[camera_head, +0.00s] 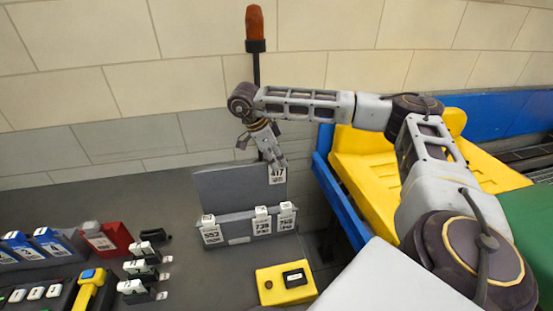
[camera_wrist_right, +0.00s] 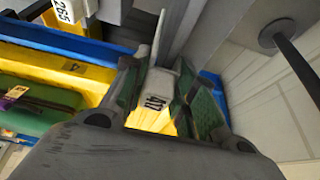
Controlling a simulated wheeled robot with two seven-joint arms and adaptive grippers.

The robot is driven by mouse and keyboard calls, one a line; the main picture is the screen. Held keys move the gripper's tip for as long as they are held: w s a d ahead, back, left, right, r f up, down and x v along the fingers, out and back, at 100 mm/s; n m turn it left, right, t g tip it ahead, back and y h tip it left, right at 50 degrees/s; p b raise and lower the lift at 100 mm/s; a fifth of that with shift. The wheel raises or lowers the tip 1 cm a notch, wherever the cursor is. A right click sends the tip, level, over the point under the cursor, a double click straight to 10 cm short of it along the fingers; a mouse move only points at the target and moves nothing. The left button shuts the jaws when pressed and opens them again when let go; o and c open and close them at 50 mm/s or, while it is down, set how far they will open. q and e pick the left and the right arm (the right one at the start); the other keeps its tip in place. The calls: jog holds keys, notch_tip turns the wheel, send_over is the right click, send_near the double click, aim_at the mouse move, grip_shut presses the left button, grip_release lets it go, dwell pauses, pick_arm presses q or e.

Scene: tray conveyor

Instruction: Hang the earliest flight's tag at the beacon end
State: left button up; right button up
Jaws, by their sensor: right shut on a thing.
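My right gripper (camera_head: 274,158) is shut on a white tag (camera_head: 277,176) with dark print, in front of the upper right part of a grey rack panel (camera_head: 228,185). The held tag also shows between the fingers in the right wrist view (camera_wrist_right: 154,102); its print is hard to read. Three white tags hang on the rack's lower front rail: one reading about 553 (camera_head: 212,234) at the left, one about 735 (camera_head: 262,224), and one about 765 (camera_head: 286,219) at the right end. The orange beacon (camera_head: 255,24) stands on a black pole behind the rack, right of its middle. My left gripper is out of view.
A yellow box (camera_head: 285,284) with a dark display stands in front of the rack. Blue, red and black holders (camera_head: 105,240) crowd the table's left. A blue-edged conveyor with yellow (camera_head: 362,165) and green (camera_head: 530,220) trays lies right.

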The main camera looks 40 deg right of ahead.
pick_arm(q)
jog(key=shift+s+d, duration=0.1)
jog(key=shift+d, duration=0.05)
pick_arm(e)
jog(key=o, duration=0.6)
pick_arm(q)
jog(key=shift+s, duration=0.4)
pick_arm(e)
jog(key=o, duration=0.5)
jog(key=shift+r, duration=0.1)
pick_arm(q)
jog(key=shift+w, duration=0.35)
pick_arm(e)
jog(key=v, duration=1.1)
jog(key=shift+a+r, duration=0.2)
jog(key=shift+r, duration=0.1)
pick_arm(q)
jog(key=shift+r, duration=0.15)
pick_arm(e)
jog(key=shift+r, duration=0.2)
